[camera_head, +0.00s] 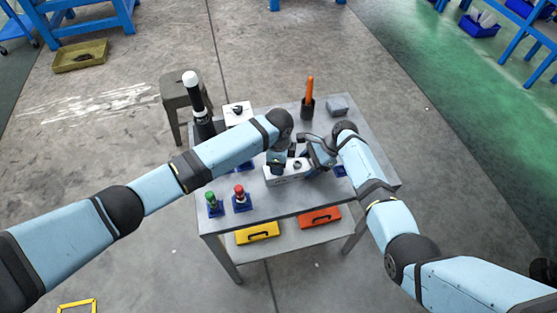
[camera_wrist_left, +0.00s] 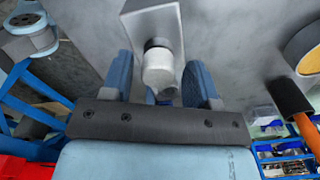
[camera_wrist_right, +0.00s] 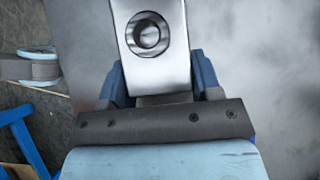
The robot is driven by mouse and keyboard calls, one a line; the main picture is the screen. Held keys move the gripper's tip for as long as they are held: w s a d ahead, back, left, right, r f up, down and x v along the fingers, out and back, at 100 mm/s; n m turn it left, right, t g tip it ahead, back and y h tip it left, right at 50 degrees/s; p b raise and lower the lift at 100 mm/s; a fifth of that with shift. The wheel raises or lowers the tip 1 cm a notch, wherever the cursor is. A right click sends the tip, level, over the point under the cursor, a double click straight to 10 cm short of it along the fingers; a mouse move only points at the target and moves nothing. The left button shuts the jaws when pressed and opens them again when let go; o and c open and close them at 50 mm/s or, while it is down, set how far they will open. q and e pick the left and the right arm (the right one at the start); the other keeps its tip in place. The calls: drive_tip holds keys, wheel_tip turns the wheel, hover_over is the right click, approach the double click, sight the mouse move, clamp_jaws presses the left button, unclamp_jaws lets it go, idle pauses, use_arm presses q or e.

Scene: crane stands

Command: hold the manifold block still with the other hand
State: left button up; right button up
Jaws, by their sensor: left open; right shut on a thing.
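The manifold block (camera_head: 284,179) is a pale metal block on the grey table, partly hidden by my grippers. My right gripper (camera_head: 311,163) is at its right end. In the right wrist view the block (camera_wrist_right: 176,40), with a round port in its face, runs between the fingers, and the right gripper (camera_wrist_right: 161,82) is shut on it. My left gripper (camera_head: 277,163) is over the left part of the block. In the left wrist view, a fitting with a white end (camera_wrist_left: 159,74) stands on the block between the fingers of the open left gripper (camera_wrist_left: 162,82), with gaps at both sides.
Green (camera_head: 211,200) and red (camera_head: 239,193) knobs on blue bases stand at the table's front left. Yellow (camera_head: 257,233) and orange (camera_head: 320,217) cases lie on the lower shelf.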

use_arm(q)
drive_tip(key=n, duration=1.6)
drive_tip(key=shift+a+n, duration=0.1)
drive_tip(key=shift+n, duration=0.2)
drive_tip(key=shift+c, duration=0.4)
clamp_jaws()
drive_tip(key=m, duration=0.4)
drive_tip(key=shift+m, duration=0.6)
